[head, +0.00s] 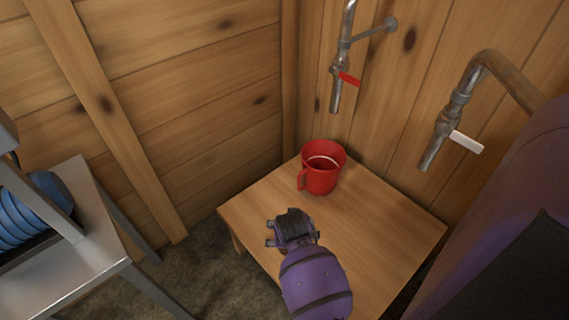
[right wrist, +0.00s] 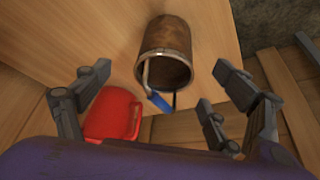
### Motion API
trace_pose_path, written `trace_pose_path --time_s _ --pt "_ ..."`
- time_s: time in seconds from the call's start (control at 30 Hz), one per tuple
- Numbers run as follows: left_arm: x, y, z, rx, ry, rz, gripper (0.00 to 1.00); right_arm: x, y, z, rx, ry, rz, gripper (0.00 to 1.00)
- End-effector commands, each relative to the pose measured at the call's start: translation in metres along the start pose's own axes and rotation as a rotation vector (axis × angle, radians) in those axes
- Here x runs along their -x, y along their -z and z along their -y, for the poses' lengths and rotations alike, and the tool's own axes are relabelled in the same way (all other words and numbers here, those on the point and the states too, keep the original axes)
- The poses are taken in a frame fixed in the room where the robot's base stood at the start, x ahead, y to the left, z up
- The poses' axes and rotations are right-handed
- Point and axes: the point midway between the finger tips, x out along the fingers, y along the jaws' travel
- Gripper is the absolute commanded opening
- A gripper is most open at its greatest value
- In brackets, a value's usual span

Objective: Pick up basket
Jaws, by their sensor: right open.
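The basket is a rusty brown bucket (right wrist: 166,38) with a thin wire handle and a blue grip, in the right wrist view. It is on the wooden table, its open mouth facing my right gripper (right wrist: 160,88). That gripper is open and empty, with fingers to the left and right of the bucket's mouth, and no contact shows. In the head view my right gripper (head: 271,234) is over the table's near left part. The bucket is not visible there; my arm may hide it. My left gripper is in neither view.
A red pitcher (head: 319,178) stands at the back of the wooden table (head: 385,240), and in the right wrist view (right wrist: 112,113). Pipes with a red valve (head: 349,79) and white valve (head: 466,141) hang above. A metal rack (head: 85,260) with blue items (head: 30,215) stands left.

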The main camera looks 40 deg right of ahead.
Motion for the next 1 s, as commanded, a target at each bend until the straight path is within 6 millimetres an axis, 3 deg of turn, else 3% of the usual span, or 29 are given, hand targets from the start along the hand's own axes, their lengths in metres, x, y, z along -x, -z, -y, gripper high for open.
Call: trace_pose_path --time_s 0.37,0.7,1.0 --pt "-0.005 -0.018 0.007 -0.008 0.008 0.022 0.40 -0.033 0.004 0.010 -0.043 -0.006 0.023 0.86" --pt "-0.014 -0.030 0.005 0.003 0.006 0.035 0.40 -0.078 0.003 0.010 -0.041 -0.005 0.023 0.86" --pt "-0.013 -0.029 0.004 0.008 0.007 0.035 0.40 -0.081 0.004 0.010 -0.042 -0.004 0.021 0.85"
